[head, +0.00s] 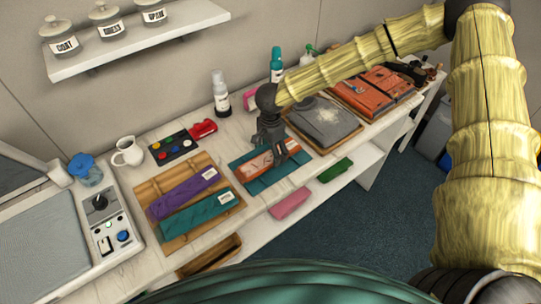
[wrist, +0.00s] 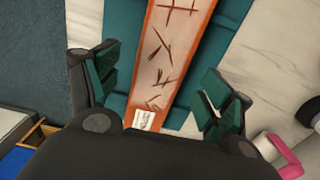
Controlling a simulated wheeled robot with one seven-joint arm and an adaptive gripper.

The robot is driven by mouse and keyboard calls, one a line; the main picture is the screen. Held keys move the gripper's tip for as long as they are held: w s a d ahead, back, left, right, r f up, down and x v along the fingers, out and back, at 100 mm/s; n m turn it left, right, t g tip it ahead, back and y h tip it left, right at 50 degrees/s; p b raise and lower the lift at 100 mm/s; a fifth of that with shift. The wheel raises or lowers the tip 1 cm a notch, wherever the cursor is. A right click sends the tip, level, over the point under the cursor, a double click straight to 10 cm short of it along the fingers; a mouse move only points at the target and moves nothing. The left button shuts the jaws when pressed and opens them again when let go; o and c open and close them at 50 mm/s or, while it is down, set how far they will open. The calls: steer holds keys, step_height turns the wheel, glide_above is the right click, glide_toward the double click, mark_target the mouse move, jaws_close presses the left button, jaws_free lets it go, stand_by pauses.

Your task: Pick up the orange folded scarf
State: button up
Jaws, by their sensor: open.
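The orange folded scarf (head: 256,164) lies on a teal mat (head: 262,185) on the white counter, partly hidden by my gripper in the head view. In the wrist view the scarf (wrist: 172,55) is a long orange band with dark marks and a small white label at its near end. My gripper (wrist: 158,95) is open above the scarf, with one finger to each side of it. In the head view my gripper (head: 275,150) hangs over the right part of the scarf. I cannot tell whether the fingertips touch the mat.
A wooden tray (head: 160,172) with a purple folded scarf (head: 183,193) and a teal one (head: 200,215) stands to the left. A grey folded item (head: 322,119) lies close on the right. A white bottle (head: 221,95) and red item (head: 202,129) stand behind.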

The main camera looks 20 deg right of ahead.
steer(key=shift+f, duration=0.95)
steer(key=c, duration=1.2)
steer(key=shift+r, duration=0.1)
